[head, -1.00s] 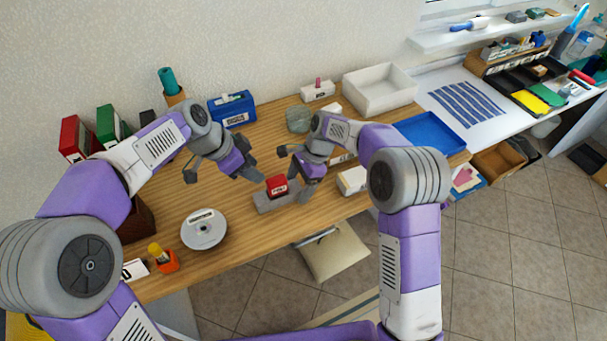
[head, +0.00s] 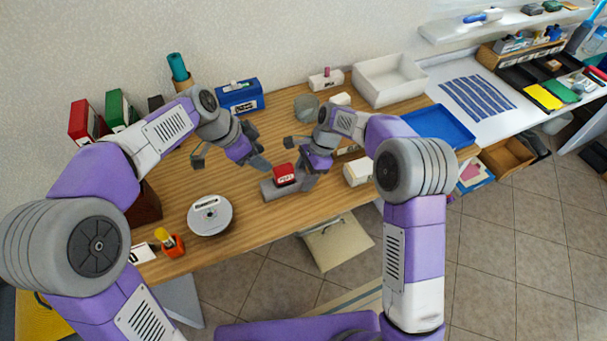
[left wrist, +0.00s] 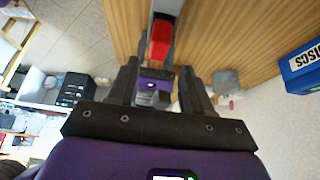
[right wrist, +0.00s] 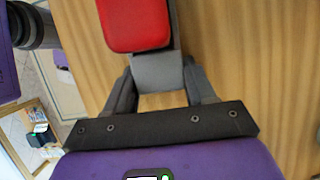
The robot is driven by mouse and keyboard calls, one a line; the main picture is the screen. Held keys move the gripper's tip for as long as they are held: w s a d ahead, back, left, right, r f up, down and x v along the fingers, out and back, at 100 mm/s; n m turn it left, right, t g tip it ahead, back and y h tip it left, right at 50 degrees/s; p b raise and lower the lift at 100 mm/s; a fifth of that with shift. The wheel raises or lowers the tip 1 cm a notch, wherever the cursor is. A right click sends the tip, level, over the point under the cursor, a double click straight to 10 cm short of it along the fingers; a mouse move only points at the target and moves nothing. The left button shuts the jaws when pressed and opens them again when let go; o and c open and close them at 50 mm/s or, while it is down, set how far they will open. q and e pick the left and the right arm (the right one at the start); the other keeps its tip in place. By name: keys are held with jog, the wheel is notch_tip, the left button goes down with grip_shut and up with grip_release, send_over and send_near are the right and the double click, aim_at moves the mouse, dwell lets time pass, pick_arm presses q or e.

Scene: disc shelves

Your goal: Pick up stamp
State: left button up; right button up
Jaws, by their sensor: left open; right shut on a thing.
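The stamp (head: 284,174) shows as a red block with a white label on a long grey bar (head: 270,190) at the table's front middle. I cannot tell whether bar and block are one piece. My right gripper (head: 304,181) is shut on the grey part, at the bar's right end; the right wrist view shows the grey part (right wrist: 157,70) between its fingers, with the red top (right wrist: 135,22) beyond. My left gripper (head: 258,148) is open and empty, up and left of the stamp; its wrist view shows the red block (left wrist: 160,40) ahead.
A disc stack (head: 210,215) and an orange holder (head: 173,244) stand at left. A white box (head: 358,171) is close right of my right gripper. A blue disc box (head: 238,97), a white tray (head: 390,80) and a blue tray (head: 438,126) lie farther back.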

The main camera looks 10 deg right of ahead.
aim_at(284, 171)
pick_arm(q)
jog(key=o, duration=0.5)
jog(key=shift+s+d+f+m+y, duration=0.15)
jog(key=shift+s+d+m+y, duration=0.2)
jog(key=shift+m, duration=0.45)
jog(key=shift+c, duration=0.2)
jog(key=shift+o, duration=0.9)
jog(key=d+m+y, duration=0.1)
jog(key=m, duration=0.1)
jog(key=s+m+y, duration=0.1)
jog(key=m, duration=0.1)
jog(key=d+m+y, duration=0.1)
jog(key=m, duration=0.2)
jog(key=shift+s+d+f, duration=0.3)
jog(key=shift+d+f, duration=0.05)
jog(key=w+d+f+m+y, duration=0.1)
jog(key=m, duration=0.2)
jog(key=d+f+m+t+y, duration=0.1)
jog(key=f+m, duration=0.1)
jog(key=m, duration=0.1)
jog(key=w+f+m+t+y, duration=0.1)
jog(key=m, duration=0.2)
jog(key=shift+w+d+f+m, duration=0.15)
jog(key=shift+w+d+m, duration=0.15)
jog(key=shift+d, duration=0.1)
jog(key=shift+t, duration=0.3)
jog(key=shift+s+x, duration=0.2)
jog(key=shift+x, duration=2.35)
